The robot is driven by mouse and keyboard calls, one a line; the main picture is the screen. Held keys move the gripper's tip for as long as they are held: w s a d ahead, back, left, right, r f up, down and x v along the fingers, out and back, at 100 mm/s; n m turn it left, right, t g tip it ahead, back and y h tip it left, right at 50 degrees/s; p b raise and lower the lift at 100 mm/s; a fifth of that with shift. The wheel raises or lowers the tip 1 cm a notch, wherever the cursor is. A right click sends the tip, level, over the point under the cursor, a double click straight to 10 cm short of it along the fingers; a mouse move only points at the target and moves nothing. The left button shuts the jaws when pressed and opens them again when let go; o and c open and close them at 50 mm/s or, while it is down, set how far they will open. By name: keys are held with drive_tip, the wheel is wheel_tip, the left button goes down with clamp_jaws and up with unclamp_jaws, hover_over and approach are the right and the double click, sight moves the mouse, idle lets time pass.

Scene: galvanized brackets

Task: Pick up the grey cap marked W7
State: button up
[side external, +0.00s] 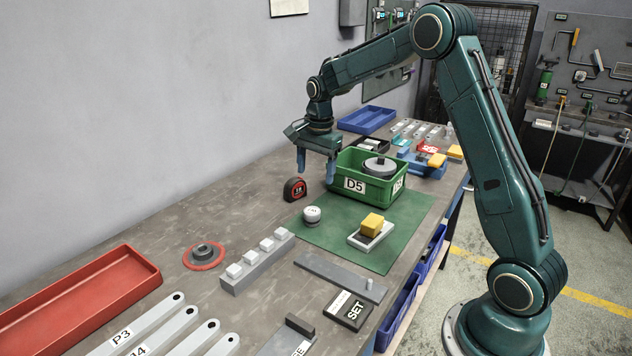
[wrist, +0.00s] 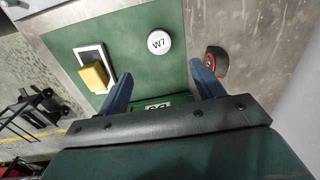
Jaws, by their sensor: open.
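The round grey cap marked W7 (wrist: 159,43) shows face up in the wrist view, with its label readable. In the side view a small pale round cap (side external: 312,214) sits on the green mat (side external: 345,245) near its left edge; its marking is too small to read there. My gripper (side external: 316,172) is open and empty, pointing down above the table beside the green bin. In the wrist view the cap lies beyond and roughly between my two blue fingertips (wrist: 161,74), apart from both.
A green bin marked D5 (side external: 355,185) holding a grey round part stands right beside my gripper. A black and red tape measure (side external: 294,190) stands left of the mat. A yellow block (side external: 372,224) sits on a white tray (side external: 358,240). A grey bar with white blocks (side external: 250,268) lies nearer.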

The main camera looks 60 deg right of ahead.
sight(313, 210)
drive_tip(key=shift+w+f, duration=0.2)
drive_tip(key=shift+f, duration=1.95)
drive_tip(key=shift+w+f, duration=0.15)
drive_tip(key=shift+f, duration=2)
drive_tip(key=shift+f, duration=0.1)
drive_tip(key=shift+w+f, duration=0.15)
drive_tip(key=shift+f, duration=2.3)
drive_tip(key=shift+c, duration=0.5)
drive_tip(key=c, duration=1)
